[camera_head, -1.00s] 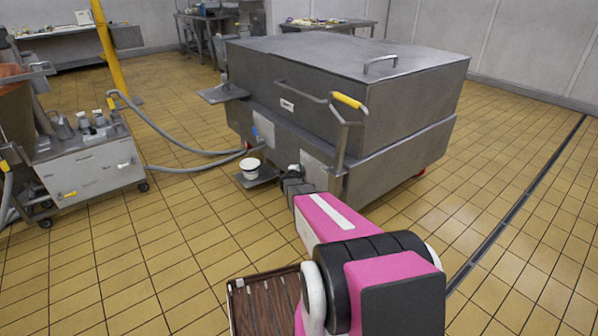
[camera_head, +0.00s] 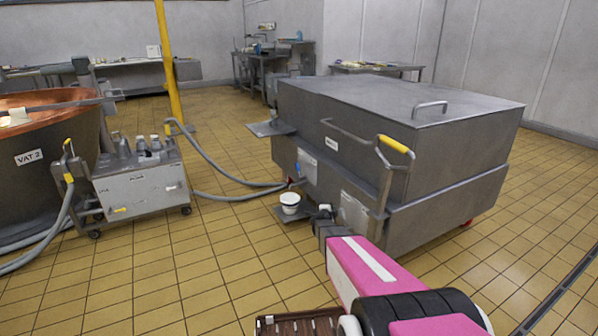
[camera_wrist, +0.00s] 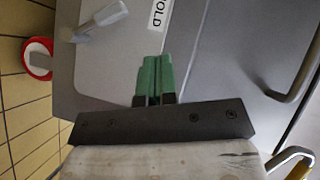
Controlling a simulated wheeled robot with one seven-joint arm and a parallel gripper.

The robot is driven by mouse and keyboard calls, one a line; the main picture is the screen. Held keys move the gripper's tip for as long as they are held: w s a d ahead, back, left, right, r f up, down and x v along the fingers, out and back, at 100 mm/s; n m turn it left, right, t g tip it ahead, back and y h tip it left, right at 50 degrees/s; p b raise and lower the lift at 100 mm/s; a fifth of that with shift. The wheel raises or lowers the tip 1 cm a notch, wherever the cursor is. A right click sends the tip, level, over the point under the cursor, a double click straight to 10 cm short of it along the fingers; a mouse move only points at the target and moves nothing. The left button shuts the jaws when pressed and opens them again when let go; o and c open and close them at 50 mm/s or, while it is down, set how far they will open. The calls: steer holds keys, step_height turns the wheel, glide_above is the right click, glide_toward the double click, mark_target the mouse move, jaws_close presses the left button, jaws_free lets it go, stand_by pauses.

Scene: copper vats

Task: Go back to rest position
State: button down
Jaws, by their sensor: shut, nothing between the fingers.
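My gripper (camera_wrist: 155,80) shows in the wrist view with its green fingertips together and nothing between them. It points at the grey metal side of a large vat-like box, near a label ending in "OLD". In the head view my pink arm reaches forward to the front of the grey box (camera_head: 400,110), and the gripper's fingers are too small or hidden to make out there.
A yellow-gripped handle (camera_head: 396,144) juts out to the right. A wheeled pump cart (camera_head: 138,190) with hoses and a copper vat (camera_head: 35,150) stand left.

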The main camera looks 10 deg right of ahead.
steer(key=s+a+r+n+g+y, duration=0.3)
steer(key=s+a+r+n+y, duration=0.2)
steer(key=s+a+n+y, duration=0.7)
steer(key=s+r+n+g+h, duration=0.1)
steer(key=s+n+g, duration=0.3)
steer(key=s, duration=0.8)
steer(key=s+r+n+g+h, duration=0.2)
steer(key=s+n+g, duration=0.2)
steer(key=s, duration=0.7)
steer(key=shift+s+a+r+n+g+h, duration=0.15)
steer(key=shift+s+a+n+g+h, duration=0.2)
steer(key=shift+g, duration=0.75)
